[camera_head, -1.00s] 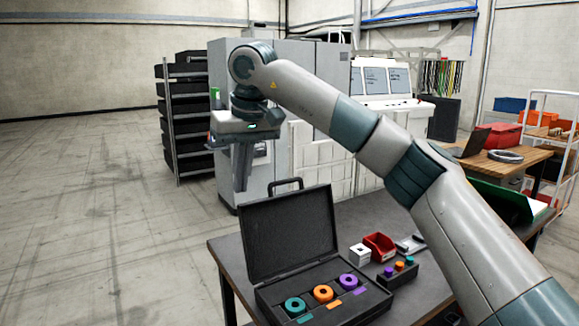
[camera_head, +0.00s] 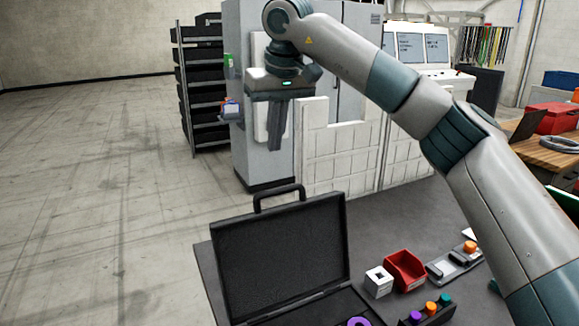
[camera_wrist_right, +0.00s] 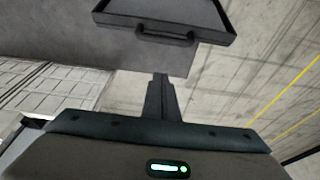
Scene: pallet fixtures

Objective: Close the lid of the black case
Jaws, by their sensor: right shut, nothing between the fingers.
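The black case stands open on the grey table, its lid (camera_head: 282,255) raised nearly upright with a handle on the top edge. Most of the case base (camera_head: 335,308) is cut off at the bottom of the head view, with part of a purple ring showing in it. My right gripper (camera_head: 274,148) is shut and empty, pointing down, above and beyond the lid in the head view. In the right wrist view the shut fingers (camera_wrist_right: 161,78) point toward the lid (camera_wrist_right: 168,15) and its handle, apart from them. My left gripper is not in view.
On the table (camera_head: 390,225), right of the case, are a white box (camera_head: 378,282), a red bin (camera_head: 405,270) and a holder with coloured pieces (camera_head: 428,310). A grey cabinet and a black shelf rack (camera_head: 200,90) stand behind. Open floor lies left.

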